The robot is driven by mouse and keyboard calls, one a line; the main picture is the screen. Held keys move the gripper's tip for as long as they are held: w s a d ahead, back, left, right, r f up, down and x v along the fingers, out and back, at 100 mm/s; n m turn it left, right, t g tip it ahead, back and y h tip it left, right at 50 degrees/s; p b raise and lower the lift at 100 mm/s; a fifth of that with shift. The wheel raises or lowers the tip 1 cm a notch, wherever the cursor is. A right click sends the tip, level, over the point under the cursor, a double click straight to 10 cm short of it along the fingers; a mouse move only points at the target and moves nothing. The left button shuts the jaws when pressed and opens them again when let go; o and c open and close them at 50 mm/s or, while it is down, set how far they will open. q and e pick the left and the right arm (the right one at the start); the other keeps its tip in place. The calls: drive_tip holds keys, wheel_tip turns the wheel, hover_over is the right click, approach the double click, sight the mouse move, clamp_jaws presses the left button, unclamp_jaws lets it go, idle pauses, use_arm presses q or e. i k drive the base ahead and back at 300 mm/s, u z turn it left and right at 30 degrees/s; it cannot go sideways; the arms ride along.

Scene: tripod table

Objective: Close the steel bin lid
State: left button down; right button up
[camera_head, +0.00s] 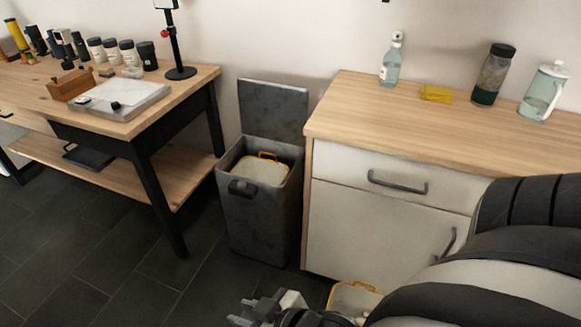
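The dark grey steel bin (258,215) stands on the floor between the wooden table and the white cabinet. Its lid (273,109) is open and stands upright against the wall at the back of the bin. Inside the bin is a pale container with a yellow rim and handle (265,168). My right arm comes in from the lower right. Its gripper (262,309) is low at the bottom edge, in front of and below the bin, apart from it and the lid. Its fingers are partly cut off, so their opening is unclear. My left gripper is out of view.
The cabinet (390,206) stands close on the bin's right, with bottles and a yellow sponge (436,94) on top. The table (186,93) with jars and a stand is on the left. Another yellow-rimmed container (353,297) is partly hidden by my arm. Floor left of the bin is clear.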

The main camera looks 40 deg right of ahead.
sight(270, 111)
drive_tip(key=z, duration=0.15)
drive_tip(key=i, duration=1.55)
drive_tip(key=z, duration=0.75)
